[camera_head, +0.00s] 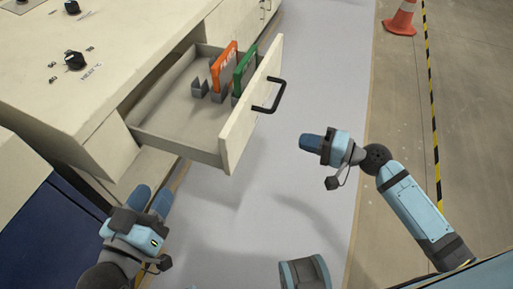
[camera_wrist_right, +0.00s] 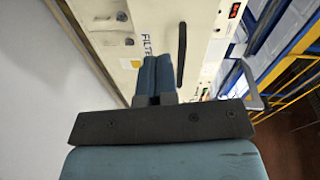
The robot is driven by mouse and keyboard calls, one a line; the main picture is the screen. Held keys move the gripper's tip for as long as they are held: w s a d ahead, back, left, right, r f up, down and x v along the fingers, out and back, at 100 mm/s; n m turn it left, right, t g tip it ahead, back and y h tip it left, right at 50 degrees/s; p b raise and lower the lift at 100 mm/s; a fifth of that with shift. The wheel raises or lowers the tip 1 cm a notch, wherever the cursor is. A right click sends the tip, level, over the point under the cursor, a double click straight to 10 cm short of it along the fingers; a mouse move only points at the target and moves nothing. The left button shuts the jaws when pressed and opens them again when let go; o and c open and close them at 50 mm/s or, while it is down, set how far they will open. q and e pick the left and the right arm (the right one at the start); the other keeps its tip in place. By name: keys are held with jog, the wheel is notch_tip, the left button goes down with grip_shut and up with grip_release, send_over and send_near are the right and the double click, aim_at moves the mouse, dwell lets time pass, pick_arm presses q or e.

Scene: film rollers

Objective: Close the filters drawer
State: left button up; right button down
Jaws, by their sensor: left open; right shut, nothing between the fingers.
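The filters drawer (camera_head: 240,135) is pulled out of the cream cabinet, with a black handle (camera_head: 268,96) on its front. An orange filter (camera_head: 224,65) and a green filter (camera_head: 244,72) stand upright inside. My right gripper (camera_head: 302,142) is shut and empty, apart from the drawer, to the right of its front and below the handle in the picture. In the right wrist view, its closed blue fingers (camera_wrist_right: 156,72) point at the cream front beside the handle (camera_wrist_right: 181,55) and a partly hidden "FILTE" label (camera_wrist_right: 146,45). My left gripper (camera_head: 152,198) is open and empty below the drawer's left end in the picture.
The cabinet top (camera_head: 100,60) carries black knobs (camera_head: 74,60). A dark blue unit (camera_head: 50,235) stands at the lower left. An orange traffic cone (camera_head: 401,18) stands on the floor at the upper right. The grey floor strip (camera_head: 320,70) in front of the drawer is clear.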

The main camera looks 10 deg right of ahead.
jog(key=y+b, duration=0.1)
jog(key=b, duration=0.3)
send_near(248, 123)
jog(key=shift+m+y, duration=0.3)
jog(key=shift+y, duration=0.1)
jog(key=x, duration=0.6)
jog(key=shift+f, duration=0.1)
jog(key=shift+x, duration=0.8)
pick_arm(q)
jog(key=shift+g+h, duration=0.3)
jog(key=shift+g, duration=0.2)
jog(key=f, duration=0.4)
jog(key=shift+s+d+f, duration=0.15)
jog(key=shift+s+d, duration=0.25)
